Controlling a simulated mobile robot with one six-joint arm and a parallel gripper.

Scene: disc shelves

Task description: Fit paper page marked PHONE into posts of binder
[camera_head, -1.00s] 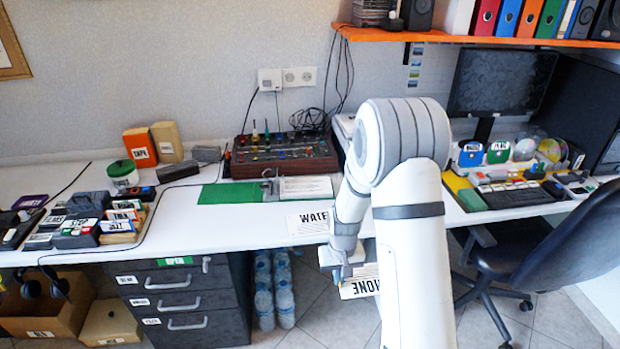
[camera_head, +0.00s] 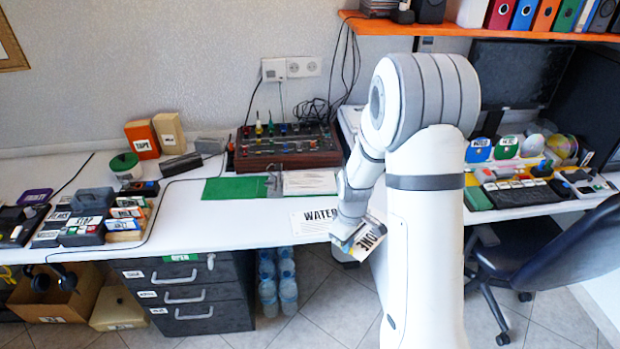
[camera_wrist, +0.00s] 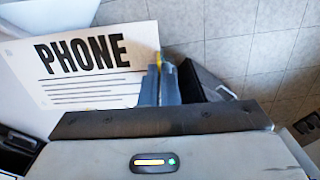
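The white page marked PHONE (camera_head: 371,240) is tilted in the air past the front edge of the desk. My gripper (camera_head: 345,238) is shut on the page's edge; its fingers (camera_wrist: 160,82) press together at the right side of the page (camera_wrist: 88,65) in the wrist view. The binder lies open on the desk, with a green cover (camera_head: 234,188) and white pages (camera_head: 309,182) to the right. Its metal posts (camera_head: 273,183) stand between them, small and hard to make out. The binder is beyond and left of my gripper.
A page marked WATER (camera_head: 312,221) lies at the desk's front edge, between my gripper and the binder. A mixer panel (camera_head: 287,148) stands behind the binder. An office chair (camera_head: 550,255) stands at the right.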

